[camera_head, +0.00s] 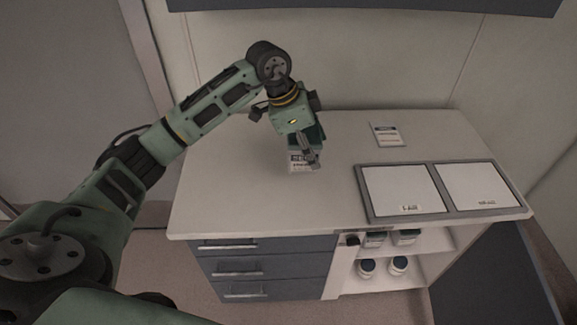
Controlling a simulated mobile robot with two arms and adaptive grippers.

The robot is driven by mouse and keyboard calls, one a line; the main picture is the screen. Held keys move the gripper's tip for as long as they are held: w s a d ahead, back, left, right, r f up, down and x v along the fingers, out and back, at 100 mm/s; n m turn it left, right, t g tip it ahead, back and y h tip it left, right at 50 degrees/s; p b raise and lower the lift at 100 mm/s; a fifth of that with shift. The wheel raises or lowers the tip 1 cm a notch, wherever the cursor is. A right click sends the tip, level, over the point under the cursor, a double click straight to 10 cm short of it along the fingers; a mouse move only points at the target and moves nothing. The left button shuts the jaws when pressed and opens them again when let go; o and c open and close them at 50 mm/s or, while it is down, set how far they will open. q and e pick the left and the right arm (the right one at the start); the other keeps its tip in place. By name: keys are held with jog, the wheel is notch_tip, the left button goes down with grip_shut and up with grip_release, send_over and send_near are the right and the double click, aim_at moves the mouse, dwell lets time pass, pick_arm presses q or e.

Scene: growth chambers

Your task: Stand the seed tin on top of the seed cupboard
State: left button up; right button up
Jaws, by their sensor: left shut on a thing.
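The seed tin (300,164) shows a pale label with dark lettering and a dark green part behind my fingers. My left gripper (311,158) points down and is shut on the tin, hiding part of it. The tin is over the white top of the seed cupboard (235,190), left of the two square panels. It looks about upright; I cannot tell whether its base touches the top. My right gripper is not in view.
Two pale panels (402,190) (478,186) in a grey frame take up the top's right side. A small labelled card (386,134) lies behind them. Below are grey drawers (265,267) and an open shelf with boxes and blue-lidded jars (367,267). The top's left side is clear.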

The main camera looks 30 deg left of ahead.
pick_arm(q)
jog(key=s+a+f, duration=0.1)
jog(key=a+f, duration=0.1)
jog(key=s+a+f+p, duration=0.1)
jog(key=s+a+f, duration=0.1)
jog(key=a, duration=0.1)
jog(key=s+a+f+p, duration=0.1)
jog(key=s+a+f, duration=0.1)
jog(key=a, duration=0.1)
jog(key=shift+s+a, duration=0.1)
jog(key=shift+a, duration=0.15)
notch_tip(320, 180, down, 4)
jog(key=shift+f+p, duration=0.15)
jog(key=shift+p, duration=0.55)
jog(key=o, duration=1.3)
jog(key=shift+o, duration=0.2)
jog(key=b+v, duration=0.2)
jog(key=v, duration=1)
jog(key=shift+b, duration=0.4)
jog(key=shift+d, duration=0.1)
